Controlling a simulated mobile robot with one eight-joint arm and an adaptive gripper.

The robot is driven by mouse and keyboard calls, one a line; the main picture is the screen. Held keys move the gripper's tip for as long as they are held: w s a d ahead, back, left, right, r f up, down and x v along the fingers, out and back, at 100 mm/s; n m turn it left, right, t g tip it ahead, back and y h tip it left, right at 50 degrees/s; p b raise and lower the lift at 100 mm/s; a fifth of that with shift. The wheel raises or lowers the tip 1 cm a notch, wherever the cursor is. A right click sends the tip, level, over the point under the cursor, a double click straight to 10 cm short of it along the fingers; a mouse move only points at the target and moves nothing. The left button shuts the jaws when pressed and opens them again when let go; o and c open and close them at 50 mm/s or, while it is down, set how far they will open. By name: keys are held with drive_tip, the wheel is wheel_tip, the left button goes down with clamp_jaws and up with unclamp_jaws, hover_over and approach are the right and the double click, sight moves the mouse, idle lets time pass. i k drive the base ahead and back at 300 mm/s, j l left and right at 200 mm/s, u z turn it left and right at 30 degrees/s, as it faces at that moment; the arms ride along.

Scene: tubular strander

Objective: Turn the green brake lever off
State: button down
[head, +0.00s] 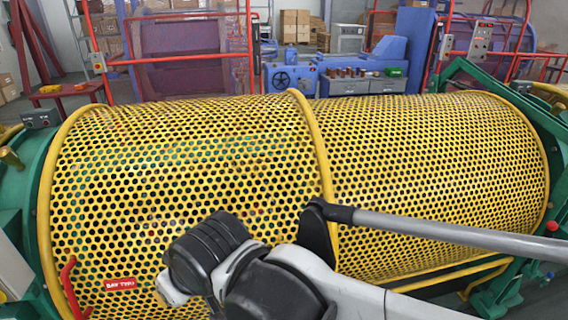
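I cannot make out a brake lever for certain in the head view. A slanted green bar (497,85) rises at the top right, beside the right end of the yellow perforated guard; I cannot tell if it is the lever or part of the frame. My arm crosses the lower middle and right of the view, in front of the guard. Its dark and white joints show, but no gripper fingers can be made out.
The yellow perforated guard (430,165) spans the middle, between green end frames. A red handle (70,287) and a red label (120,284) are at its lower left. Behind are a blue machine (345,75), red railings and stacked boxes (295,26).

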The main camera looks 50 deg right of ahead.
sight(541, 253)
drive_tip(key=z, duration=3.8)
drive_tip(key=i+u, duration=0.25)
drive_tip(key=i, duration=0.2)
drive_tip(key=i+u, duration=0.25)
drive_tip(key=i, duration=0.25)
